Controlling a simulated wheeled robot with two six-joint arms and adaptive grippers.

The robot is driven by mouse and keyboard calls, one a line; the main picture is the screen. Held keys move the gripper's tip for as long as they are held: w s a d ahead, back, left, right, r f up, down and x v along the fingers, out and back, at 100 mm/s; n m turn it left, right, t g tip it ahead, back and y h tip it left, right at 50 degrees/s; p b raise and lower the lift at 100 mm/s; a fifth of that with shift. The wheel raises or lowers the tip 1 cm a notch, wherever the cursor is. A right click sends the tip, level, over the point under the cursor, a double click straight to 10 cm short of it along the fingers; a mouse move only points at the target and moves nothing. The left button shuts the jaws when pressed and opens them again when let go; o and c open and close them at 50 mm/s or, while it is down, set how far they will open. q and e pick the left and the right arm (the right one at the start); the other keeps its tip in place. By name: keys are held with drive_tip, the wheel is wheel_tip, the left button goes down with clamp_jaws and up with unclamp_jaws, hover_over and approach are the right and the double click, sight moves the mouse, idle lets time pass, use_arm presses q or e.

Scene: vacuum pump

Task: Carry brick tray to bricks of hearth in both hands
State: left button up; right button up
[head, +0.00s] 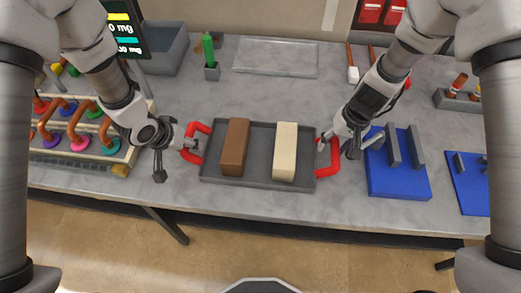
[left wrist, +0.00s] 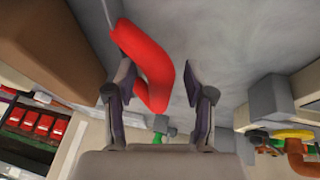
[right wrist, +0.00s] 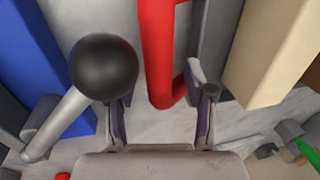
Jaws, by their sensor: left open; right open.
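The grey brick tray (head: 259,179) lies on the table near its front edge. It holds a brown brick (head: 235,146) and a cream brick (head: 284,151). A red handle stands at each end, the left handle (head: 194,142) and the right handle (head: 330,160). My left gripper (head: 178,147) is open at the left handle; in the left wrist view the handle (left wrist: 146,62) reaches between its fingers. My right gripper (head: 335,142) is open at the right handle; in the right wrist view the handle (right wrist: 158,60) comes between its fingers. I cannot tell whether the fingers touch the handles.
Blue boards with grey uprights (head: 400,178) stand right of the tray. A clear shallow tray (head: 275,57) and a green item in a holder (head: 210,55) are behind. A black ball-ended lever (right wrist: 104,68) shows near my right gripper.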

use_arm(q)
drive_tip(key=shift+s, duration=0.1)
clamp_jaws()
use_arm(e)
drive_tip(key=shift+s, duration=0.1)
clamp_jaws()
